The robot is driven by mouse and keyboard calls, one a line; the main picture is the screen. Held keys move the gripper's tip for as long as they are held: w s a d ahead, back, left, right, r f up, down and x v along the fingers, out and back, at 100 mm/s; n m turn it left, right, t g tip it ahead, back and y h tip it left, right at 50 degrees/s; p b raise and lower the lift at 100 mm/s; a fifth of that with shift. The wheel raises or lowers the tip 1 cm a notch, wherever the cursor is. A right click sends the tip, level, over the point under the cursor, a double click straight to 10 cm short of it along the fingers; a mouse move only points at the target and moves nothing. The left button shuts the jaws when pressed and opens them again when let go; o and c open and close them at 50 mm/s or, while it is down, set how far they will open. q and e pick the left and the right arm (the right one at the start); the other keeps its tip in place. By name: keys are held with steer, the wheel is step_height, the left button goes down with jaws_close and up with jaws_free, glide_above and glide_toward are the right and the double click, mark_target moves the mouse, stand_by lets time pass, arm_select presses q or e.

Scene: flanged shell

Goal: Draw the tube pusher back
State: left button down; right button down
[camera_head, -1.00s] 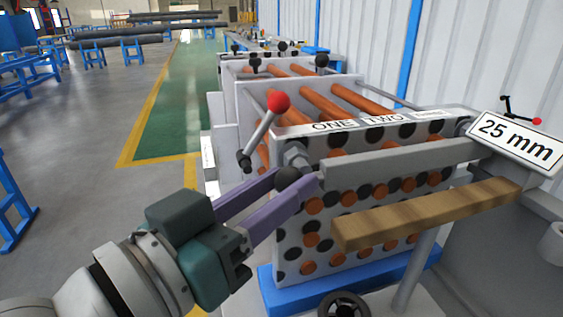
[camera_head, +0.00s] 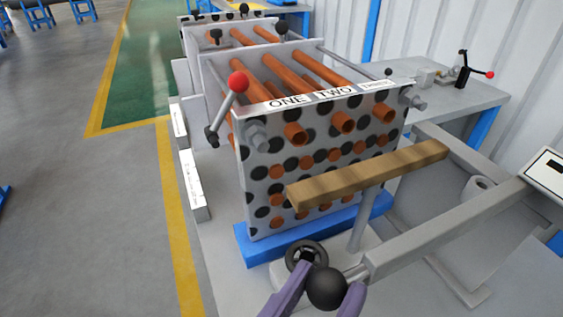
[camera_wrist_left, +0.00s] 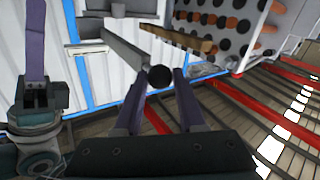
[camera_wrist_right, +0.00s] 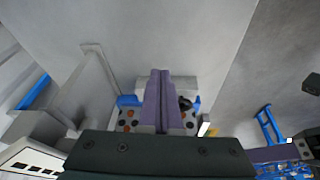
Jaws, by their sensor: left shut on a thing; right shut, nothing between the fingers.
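The tube pusher is a grey bar (camera_head: 440,228) with a black ball knob (camera_head: 327,288) at its near left end. My left gripper (camera_head: 325,290) is shut on the ball knob; the left wrist view also shows the knob (camera_wrist_left: 159,77) between its purple fingers. The bar stands well clear of the perforated panel (camera_head: 325,160). Three orange tubes (camera_head: 296,134) poke out of the panel's top row, under labels ONE, TWO and a third. My right gripper (camera_wrist_right: 160,75) is shut and empty in the right wrist view; it is outside the head view.
A wooden bar (camera_head: 370,174) on a grey post stands between panel and pusher. A dark handwheel (camera_head: 305,256) sits beside the knob. A red-knobbed lever (camera_head: 238,82) rises at the panel's left. A grey bench (camera_head: 445,98) stands behind right. The floor at left is clear.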

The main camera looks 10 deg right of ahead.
arm_select(q)
steer(key=shift+s+d+r, duration=0.1)
steer(key=shift+s+d, duration=0.05)
steer(key=c, duration=0.9)
jaws_free()
steer(key=o, duration=0.4)
steer(key=shift+s, duration=0.1)
steer(key=v, duration=1)
steer(key=shift+b, duration=0.35)
